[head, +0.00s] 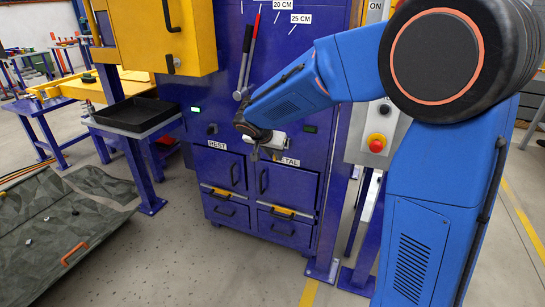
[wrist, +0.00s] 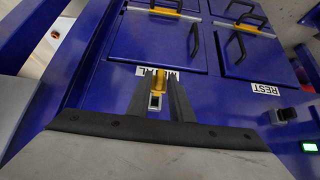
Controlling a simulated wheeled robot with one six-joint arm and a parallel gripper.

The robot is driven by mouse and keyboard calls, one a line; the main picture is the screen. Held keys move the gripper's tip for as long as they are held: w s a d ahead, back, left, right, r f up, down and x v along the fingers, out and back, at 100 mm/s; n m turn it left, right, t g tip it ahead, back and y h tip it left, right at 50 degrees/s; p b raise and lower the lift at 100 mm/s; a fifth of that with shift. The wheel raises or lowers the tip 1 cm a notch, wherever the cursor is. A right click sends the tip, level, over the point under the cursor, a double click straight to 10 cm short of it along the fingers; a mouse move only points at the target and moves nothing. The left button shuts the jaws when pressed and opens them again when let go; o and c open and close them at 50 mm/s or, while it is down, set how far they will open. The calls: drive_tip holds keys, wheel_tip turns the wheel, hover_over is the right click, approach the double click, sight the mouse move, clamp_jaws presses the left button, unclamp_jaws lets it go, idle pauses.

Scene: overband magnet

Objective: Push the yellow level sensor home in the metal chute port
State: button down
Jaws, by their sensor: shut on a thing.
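My gripper (wrist: 158,105) is shut on the yellow level sensor (wrist: 160,78) in the wrist view. The sensor's yellow body shows between the two grey fingers, with a pale metal-framed part nearer the palm. It is just in front of the blue cabinet face at the METAL label (wrist: 172,72), which the fingers and sensor partly cover. In the head view my gripper (head: 262,152) is at the cabinet left of the METAL label (head: 290,161). The metal chute port is hidden behind the gripper, so I cannot tell how far in the sensor sits.
Blue doors with black handles (head: 263,180) and yellow strips are below. Left is the REST label (head: 217,145) with a black knob (head: 212,129) and a lit green display (head: 195,109). A dark display (head: 310,128) and a red stop button (head: 377,143) are to the right.

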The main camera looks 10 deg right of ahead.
drive_tip(key=shift+w+d, duration=0.55)
drive_tip(key=shift+w, duration=0.25)
drive_tip(key=shift+w+d, duration=0.55)
drive_tip(key=shift+w, duration=0.2)
drive_tip(key=shift+w+d, duration=0.5)
drive_tip(key=shift+w, duration=0.15)
drive_tip(key=shift+w+d, duration=0.45)
drive_tip(key=shift+w, duration=0.2)
idle(0.8)
drive_tip(key=c, duration=1.5)
unclamp_jaws()
drive_tip(key=shift+r, duration=0.1)
drive_tip(key=v, duration=1.7)
drive_tip(key=shift+r, duration=0.15)
